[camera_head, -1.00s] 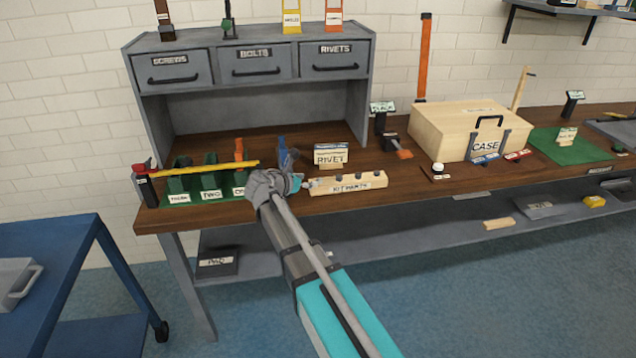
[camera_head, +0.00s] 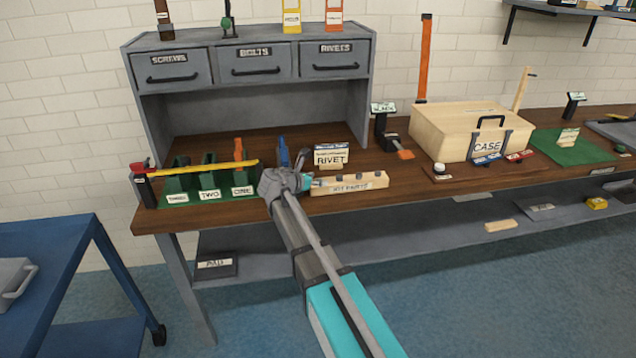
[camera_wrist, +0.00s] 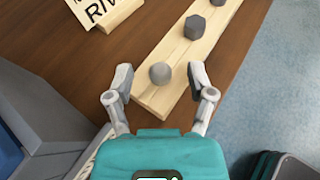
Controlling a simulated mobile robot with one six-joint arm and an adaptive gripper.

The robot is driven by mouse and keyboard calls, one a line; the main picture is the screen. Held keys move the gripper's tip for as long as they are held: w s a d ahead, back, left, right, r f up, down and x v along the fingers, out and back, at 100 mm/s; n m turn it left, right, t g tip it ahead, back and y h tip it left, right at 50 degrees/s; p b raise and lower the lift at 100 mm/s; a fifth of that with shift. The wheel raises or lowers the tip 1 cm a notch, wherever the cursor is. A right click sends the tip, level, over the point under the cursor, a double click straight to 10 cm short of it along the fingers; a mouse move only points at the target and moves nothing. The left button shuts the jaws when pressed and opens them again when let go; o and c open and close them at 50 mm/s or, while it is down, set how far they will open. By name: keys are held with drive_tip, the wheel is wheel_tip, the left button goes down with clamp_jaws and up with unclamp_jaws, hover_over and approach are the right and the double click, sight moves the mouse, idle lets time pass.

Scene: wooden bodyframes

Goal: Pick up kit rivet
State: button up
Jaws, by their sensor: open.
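The pale wooden kit parts block (camera_head: 372,182) lies on the bench's front part, and it crosses the wrist view (camera_wrist: 160,98) diagonally. Three grey parts sit on it in the wrist view. The nearest is a round-topped part (camera_wrist: 160,73), probably the kit rivet; beyond it are a hexagonal part (camera_wrist: 195,27) and another cut by the top edge. My gripper (camera_wrist: 161,79) is open and empty, with a fingertip on either side of the round part in the picture. Contact cannot be told. In the head view my gripper (camera_head: 308,183) is at the block's left end, partly hiding it.
The rivet sign (camera_head: 331,160) stands just behind the block. Left of my gripper are green labelled holders (camera_head: 209,183) and a yellow bar (camera_head: 205,167). A wooden case (camera_head: 455,125) stands further right. The bench's front edge is close to the block.

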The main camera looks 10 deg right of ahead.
drive_tip(key=c, duration=0.9)
drive_tip(key=shift+r, duration=0.1)
wheel_tip(320, 180, up, 3)
drive_tip(key=p, duration=0.3)
drive_tip(key=shift+r, duration=0.1)
drive_tip(key=s+d+r+p, duration=0.1)
drive_tip(key=s+r+p, duration=0.8)
drive_tip(key=s, duration=0.5)
drive_tip(key=shift+d+r+p, duration=0.2)
drive_tip(key=shift+r+p, duration=0.15)
drive_tip(key=shift+p, duration=0.15)
